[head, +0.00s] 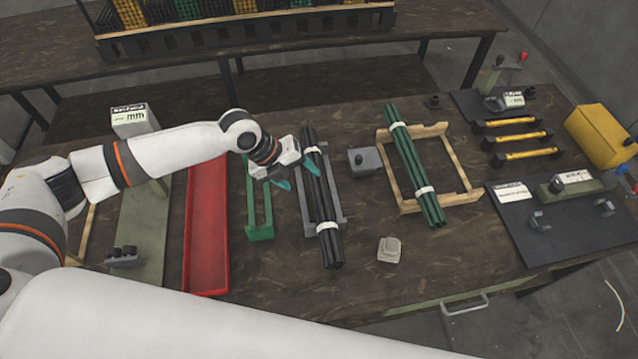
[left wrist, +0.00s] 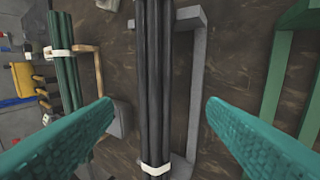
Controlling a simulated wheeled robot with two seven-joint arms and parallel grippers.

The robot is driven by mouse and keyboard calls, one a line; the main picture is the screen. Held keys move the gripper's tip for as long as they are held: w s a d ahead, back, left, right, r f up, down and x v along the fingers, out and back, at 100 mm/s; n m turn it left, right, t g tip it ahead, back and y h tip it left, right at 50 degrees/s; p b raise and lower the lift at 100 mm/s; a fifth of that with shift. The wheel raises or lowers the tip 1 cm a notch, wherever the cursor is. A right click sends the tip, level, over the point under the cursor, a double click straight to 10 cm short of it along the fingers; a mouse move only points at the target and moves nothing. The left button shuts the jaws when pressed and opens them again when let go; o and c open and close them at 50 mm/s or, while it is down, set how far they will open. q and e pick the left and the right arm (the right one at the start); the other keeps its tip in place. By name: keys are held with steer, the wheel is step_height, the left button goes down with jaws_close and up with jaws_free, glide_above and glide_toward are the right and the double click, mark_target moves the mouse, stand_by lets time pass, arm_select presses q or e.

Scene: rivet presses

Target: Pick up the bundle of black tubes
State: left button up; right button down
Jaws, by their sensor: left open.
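The bundle of black tubes (head: 321,210) lies lengthwise on a grey rack (head: 336,190) on the dark table, with white bands near both ends. My left gripper (head: 297,178) is open beside the bundle's upper part, its teal fingers pointing toward it. In the left wrist view the black bundle (left wrist: 153,70) runs between the two open fingers, not gripped, with one white band near the bottom. The grey rack shows there too (left wrist: 196,80). My right gripper does not show.
A green-tube bundle (head: 414,165) lies on a wooden rack (head: 462,170) to the right. A grey block (head: 364,160) and a small beige block (head: 389,249) are near the black tubes. A green rack (head: 260,232) and a red tray (head: 207,225) lie to the left.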

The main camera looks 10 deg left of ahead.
mark_target(316, 186)
arm_select(q)
steer(key=x, duration=0.2)
steer(key=shift+w+d+f, duration=0.15)
steer(key=shift+d+f, duration=0.05)
steer(key=shift+f, duration=0.15)
steer(key=shift+d+f+p, duration=0.2)
steer(key=shift+d+p, duration=0.05)
steer(key=shift+p, duration=0.2)
steer(key=x, duration=0.1)
steer(key=p+x, duration=0.1)
steer(key=x, duration=0.1)
steer(key=shift+d+f, duration=0.1)
steer(key=shift+d, duration=0.3)
steer(key=shift+w+d+f, duration=0.15)
steer(key=shift+f, duration=0.3)
steer(key=c, duration=1.4)
steer(key=shift+w+r, duration=0.1)
jaws_close()
steer(key=shift+r, duration=0.1)
